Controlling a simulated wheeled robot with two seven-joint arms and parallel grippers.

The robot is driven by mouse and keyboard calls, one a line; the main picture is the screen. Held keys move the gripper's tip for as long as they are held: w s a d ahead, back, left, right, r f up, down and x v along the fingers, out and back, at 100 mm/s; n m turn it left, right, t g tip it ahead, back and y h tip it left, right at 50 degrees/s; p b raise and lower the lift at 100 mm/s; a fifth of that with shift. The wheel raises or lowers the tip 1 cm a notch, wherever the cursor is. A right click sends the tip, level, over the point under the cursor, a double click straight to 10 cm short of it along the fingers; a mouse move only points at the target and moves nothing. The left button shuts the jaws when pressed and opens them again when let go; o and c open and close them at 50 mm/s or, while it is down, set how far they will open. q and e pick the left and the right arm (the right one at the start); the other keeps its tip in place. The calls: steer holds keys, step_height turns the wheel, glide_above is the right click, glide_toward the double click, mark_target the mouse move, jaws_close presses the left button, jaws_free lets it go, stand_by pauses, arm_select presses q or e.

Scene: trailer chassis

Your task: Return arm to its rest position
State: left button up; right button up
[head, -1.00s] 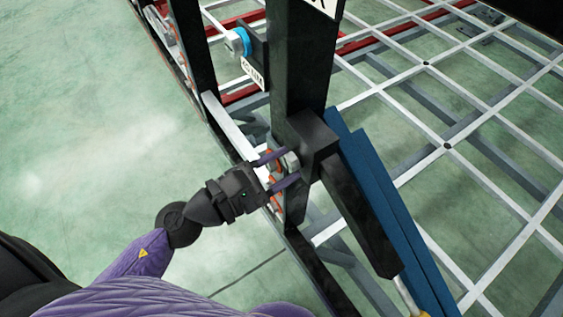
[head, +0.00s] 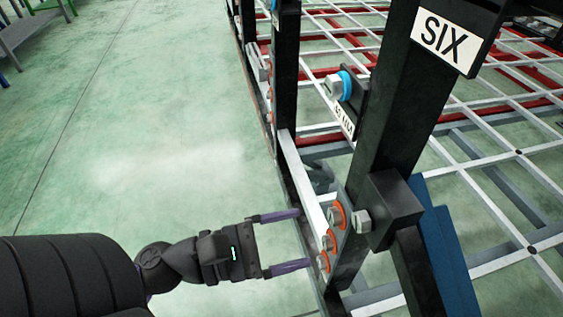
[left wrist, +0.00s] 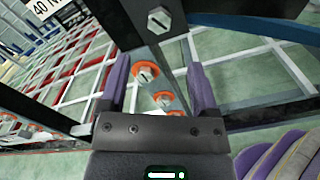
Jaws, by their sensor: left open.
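My left gripper (head: 284,243) is open and empty, with its two purple fingers apart and pointing right toward the chassis frame. In the head view the fingertips end just left of a plate with several orange-ringed bolts (head: 328,240). A grey hex bolt (head: 361,222) sits on a black block to the right of the fingers. In the left wrist view the open fingers (left wrist: 160,85) frame orange-ringed bolts (left wrist: 146,74), and the hex bolt (left wrist: 159,19) shows beyond them. Nothing is between the fingers that I can see held. My right gripper is not in view.
A black post with a SIX sign (head: 447,38) rises at the right. A blue-ringed bolt (head: 340,86) sits further back. The white chassis grid (head: 480,180) fills the right side. Green floor (head: 150,120) is clear on the left, with a grey bench (head: 35,22) at the far left.

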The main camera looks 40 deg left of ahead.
arm_select(q)
steer(key=shift+s+a+r, duration=0.1)
steer(key=shift+s+a, duration=0.3)
steer(key=shift+s, duration=0.15)
